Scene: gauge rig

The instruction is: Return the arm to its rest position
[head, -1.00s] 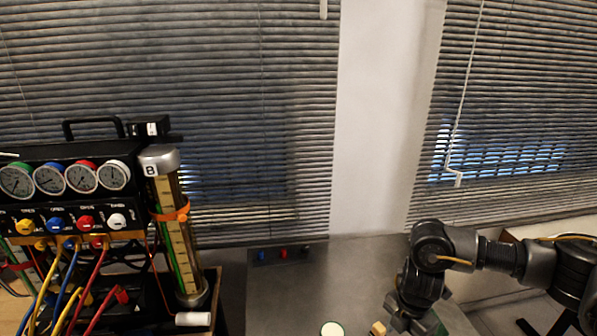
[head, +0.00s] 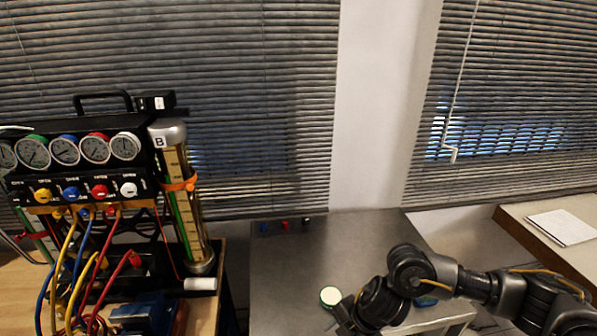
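My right arm comes in from the right over the grey table (head: 290,268). My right gripper (head: 342,318) is at the lower end of that arm, near the table's front part, mostly hidden by its own wrist. Whether its fingers are open or shut does not show. A round white-topped object with a green rim (head: 330,297) lies on the table just left of the wrist. A small blue thing (head: 427,301) shows partly behind the forearm. My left gripper is not in view.
The gauge rig (head: 80,170) with dials, coloured knobs and hoses stands at left, beside a tall cylinder marked B (head: 183,205). Small blue, red and black pieces (head: 284,225) sit at the table's back edge. Paper (head: 562,228) lies on a side counter at right.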

